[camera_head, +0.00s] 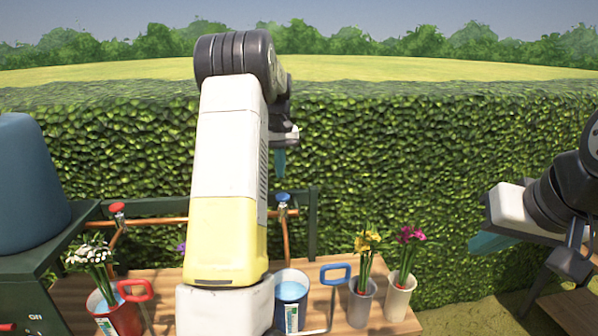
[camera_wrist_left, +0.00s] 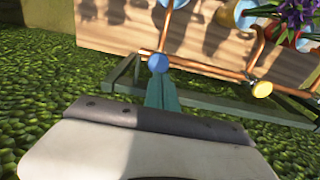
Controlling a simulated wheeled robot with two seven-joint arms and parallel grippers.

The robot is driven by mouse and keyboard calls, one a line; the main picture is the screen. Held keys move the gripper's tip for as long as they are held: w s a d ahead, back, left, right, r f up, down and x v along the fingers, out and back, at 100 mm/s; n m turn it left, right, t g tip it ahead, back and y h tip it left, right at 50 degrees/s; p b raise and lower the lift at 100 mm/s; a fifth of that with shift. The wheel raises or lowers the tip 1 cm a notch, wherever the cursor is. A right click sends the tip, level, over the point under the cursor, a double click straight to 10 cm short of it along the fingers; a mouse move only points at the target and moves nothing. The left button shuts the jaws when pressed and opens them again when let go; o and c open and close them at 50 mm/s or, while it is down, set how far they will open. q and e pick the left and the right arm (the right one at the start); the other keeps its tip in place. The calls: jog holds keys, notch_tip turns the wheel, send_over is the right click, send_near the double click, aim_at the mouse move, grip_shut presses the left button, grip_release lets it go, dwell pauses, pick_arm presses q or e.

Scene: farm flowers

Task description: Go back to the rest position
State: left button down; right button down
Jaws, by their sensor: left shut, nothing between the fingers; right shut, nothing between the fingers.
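My left arm rises through the middle of the head view and bends over at the top. My left gripper (camera_head: 280,162) points down with its teal fingers shut and empty, in front of the hedge and above the blue tap handle (camera_head: 283,197). In the left wrist view the shut fingers (camera_wrist_left: 162,92) show below the blue tap handle (camera_wrist_left: 157,62) in the picture; I cannot tell the exact gap. My right gripper (camera_head: 488,242) is at the right, clear of the table, with its teal fingers shut and empty.
The wooden table (camera_head: 398,326) holds a red bucket (camera_head: 124,318) with white flowers, a blue bucket (camera_head: 291,291), and pots with yellow (camera_head: 361,303) and magenta flowers (camera_head: 397,300). Copper pipes carry a red tap handle (camera_head: 117,208). A blue tank (camera_head: 30,180) stands left. A hedge (camera_head: 400,150) is behind.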

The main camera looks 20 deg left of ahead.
pick_arm(q)
jog(key=s+d+r+m+t+h, duration=0.1)
jog(key=s+d+r+t, duration=0.1)
jog(key=s+d+r, duration=0.45)
jog(key=s+d+r+m+t, duration=0.15)
jog(key=s+d+r, duration=0.25)
jog(key=s, duration=0.5)
jog(key=s+d+f+m, duration=0.1)
jog(key=s+d, duration=0.1)
jog(key=s, duration=0.3)
jog(key=s+d+m+t, duration=0.1)
jog(key=s+d, duration=0.1)
jog(key=s, duration=0.4)
jog(key=s+d+f+m+t+h, duration=0.1)
jog(key=s+d, duration=0.2)
jog(key=s, duration=0.2)
jog(key=shift+s+f, duration=0.3)
jog(key=shift+f, duration=0.05)
